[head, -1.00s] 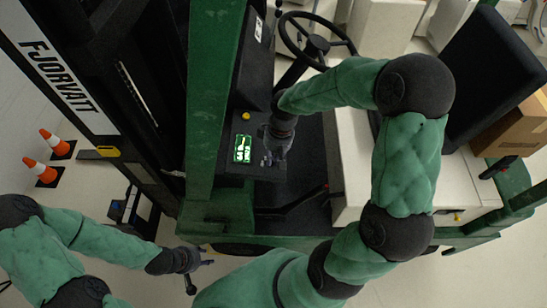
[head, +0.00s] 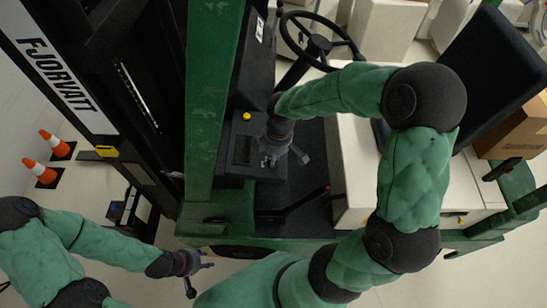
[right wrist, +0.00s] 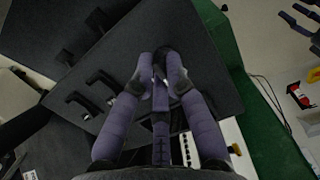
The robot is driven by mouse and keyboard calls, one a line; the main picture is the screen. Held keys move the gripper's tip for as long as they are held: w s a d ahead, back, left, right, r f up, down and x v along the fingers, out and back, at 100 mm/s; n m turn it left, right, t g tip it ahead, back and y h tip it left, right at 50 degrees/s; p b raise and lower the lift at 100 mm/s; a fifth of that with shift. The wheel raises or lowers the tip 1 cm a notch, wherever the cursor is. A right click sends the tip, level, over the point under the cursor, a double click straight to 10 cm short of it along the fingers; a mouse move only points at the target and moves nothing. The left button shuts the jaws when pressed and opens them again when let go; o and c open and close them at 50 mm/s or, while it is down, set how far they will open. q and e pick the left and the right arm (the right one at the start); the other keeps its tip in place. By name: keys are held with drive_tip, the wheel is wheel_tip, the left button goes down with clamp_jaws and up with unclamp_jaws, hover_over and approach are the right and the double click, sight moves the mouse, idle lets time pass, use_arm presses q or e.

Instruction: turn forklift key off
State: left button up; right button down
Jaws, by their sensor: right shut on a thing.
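The forklift's dark dash panel holds a small display (head: 243,150), which is dark now. My right gripper (head: 268,160) is at the panel just right of the display. In the right wrist view the right gripper (right wrist: 161,72) has its fingertips closed together on a small dark piece, the key (right wrist: 161,54), at the panel face. The fingers hide most of the key, so its exact angle cannot be told. My left gripper (head: 208,260) is open and empty, low at the left, apart from the forklift. Its spread fingers also show in the right wrist view (right wrist: 301,18).
A yellow button (head: 246,116) sits above the display. The steering wheel (head: 317,40) is behind the panel, and black levers (right wrist: 80,103) stand beside it. A green mast post (head: 208,110) rises left of the panel. Orange cones (head: 45,170) stand at far left.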

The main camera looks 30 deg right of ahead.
drive_tip(key=shift+w+n, duration=0.1)
drive_tip(key=shift+n, duration=0.4)
drive_tip(key=c, duration=1.2)
unclamp_jaws()
drive_tip(key=shift+c, duration=0.2)
wheel_tip(320, 180, up, 12)
drive_tip(key=shift+s+d, duration=0.35)
drive_tip(key=shift+d, duration=0.1)
